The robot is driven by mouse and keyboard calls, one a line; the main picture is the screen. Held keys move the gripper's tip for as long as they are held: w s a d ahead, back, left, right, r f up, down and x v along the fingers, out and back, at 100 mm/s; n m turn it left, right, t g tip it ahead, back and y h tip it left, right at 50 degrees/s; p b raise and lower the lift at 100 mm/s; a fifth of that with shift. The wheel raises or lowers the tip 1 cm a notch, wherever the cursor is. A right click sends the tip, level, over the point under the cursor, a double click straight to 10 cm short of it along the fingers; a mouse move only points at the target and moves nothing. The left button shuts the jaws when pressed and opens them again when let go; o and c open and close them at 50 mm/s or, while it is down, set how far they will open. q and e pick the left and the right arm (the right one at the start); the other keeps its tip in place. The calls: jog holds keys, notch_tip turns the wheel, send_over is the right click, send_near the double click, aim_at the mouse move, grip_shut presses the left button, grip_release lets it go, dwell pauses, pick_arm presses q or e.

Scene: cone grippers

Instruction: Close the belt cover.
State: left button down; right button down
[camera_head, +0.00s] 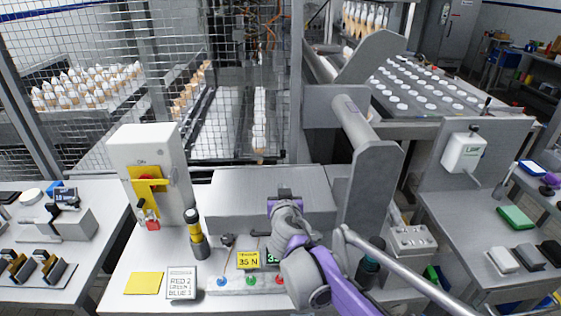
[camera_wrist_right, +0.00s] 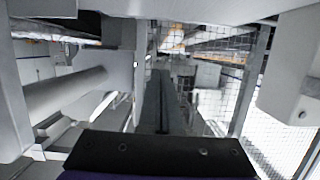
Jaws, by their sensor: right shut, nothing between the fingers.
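A grey raised structure with side plates and a thick round bar (camera_head: 355,120) stands right of centre. It appears to be the belt cover standing open, though I cannot be sure which part is the lid. The round bar also shows at the left of the right wrist view (camera_wrist_right: 65,92). My right gripper (camera_head: 284,192) is in front of the grey box, left of the bar and apart from it. Its dark fingers (camera_wrist_right: 161,100) are together and empty in the right wrist view. My left gripper is not in view.
A switch box (camera_head: 145,165) with a yellow-and-red switch and a stack light (camera_head: 196,235) stand left. A low grey box (camera_head: 240,205) lies behind my right gripper. A button panel (camera_head: 250,281) is in front. A slanted grey rod (camera_head: 400,270) crosses lower right.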

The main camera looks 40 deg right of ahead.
jog(key=shift+s+a+f+b, duration=0.4)
jog(key=shift+f+b, duration=0.55)
jog(key=shift+f, duration=1.4)
jog(key=shift+s+a+f+b, duration=0.4)
jog(key=shift+f+b, duration=0.5)
jog(key=shift+f, duration=1.45)
jog(key=shift+s+a+f+b, duration=0.35)
jog(key=shift+f+b, duration=0.6)
jog(key=shift+f, duration=1.4)
jog(key=p+v, duration=0.3)
jog(key=v, duration=0.7)
jog(key=shift+s+a+r, duration=0.15)
jog(key=shift+s+a, duration=0.05)
jog(key=shift+s, duration=0.1)
